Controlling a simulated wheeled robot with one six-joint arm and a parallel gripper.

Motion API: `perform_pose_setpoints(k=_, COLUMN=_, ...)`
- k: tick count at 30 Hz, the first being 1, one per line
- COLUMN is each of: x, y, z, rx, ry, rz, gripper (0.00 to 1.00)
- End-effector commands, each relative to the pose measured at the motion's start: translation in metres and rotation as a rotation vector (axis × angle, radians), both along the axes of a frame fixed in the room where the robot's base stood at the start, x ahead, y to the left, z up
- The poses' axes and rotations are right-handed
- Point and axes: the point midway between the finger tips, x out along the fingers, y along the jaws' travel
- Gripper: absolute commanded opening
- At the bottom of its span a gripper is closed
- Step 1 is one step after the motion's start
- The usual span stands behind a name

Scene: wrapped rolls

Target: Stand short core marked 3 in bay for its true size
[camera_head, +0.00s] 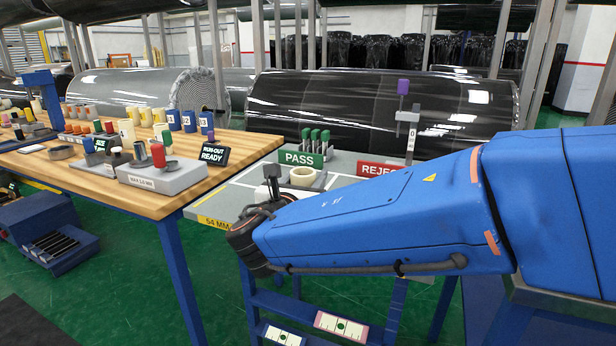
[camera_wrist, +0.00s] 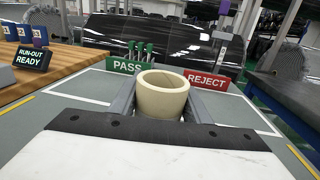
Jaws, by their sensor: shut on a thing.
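A short cream core (camera_wrist: 163,97) stands upright, its hollow top open, between the two grey fingers of my gripper (camera_wrist: 165,105) in the wrist view. My gripper is shut on it. In the head view the core (camera_head: 303,177) shows over the grey bench (camera_head: 235,197), beyond my wrist, with my gripper (camera_head: 290,181) partly hidden. I see no number on the core from here. A yellow label reading 64 MM (camera_head: 214,222) is on the bench's front edge. White lines mark off areas on the bench top. I cannot tell whether the core touches the bench.
Behind the core stand a green PASS sign (camera_head: 302,159), a red REJECT sign (camera_head: 379,170) and several green-handled tools (camera_head: 315,138). A purple-topped gauge (camera_head: 403,115) stands behind. The wooden table (camera_head: 185,199) at left holds many cores and a RUN-OUT READY sign (camera_head: 214,155).

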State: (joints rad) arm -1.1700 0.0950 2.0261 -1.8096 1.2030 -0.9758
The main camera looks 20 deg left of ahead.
Motion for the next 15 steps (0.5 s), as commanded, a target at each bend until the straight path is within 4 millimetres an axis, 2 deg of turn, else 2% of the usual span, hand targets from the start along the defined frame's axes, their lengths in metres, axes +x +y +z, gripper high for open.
perform_pose_setpoints(k=1, x=0.0, y=0.0, z=-0.0014, rx=-0.001, ry=0.0, rz=0.0, gripper=0.15)
perform_pose_setpoints(k=2, x=0.0, y=0.0, z=-0.0018, rx=0.0, ry=0.0, rz=0.0, gripper=0.45)
perform_pose_setpoints(k=4, x=0.0, y=0.0, z=-0.0015, rx=0.0, ry=0.0, rz=0.0, gripper=0.62)
perform_pose_setpoints(k=15, x=-0.0006, y=0.0001, z=0.0014, rx=0.0, ry=0.0, rz=0.0, gripper=0.62)
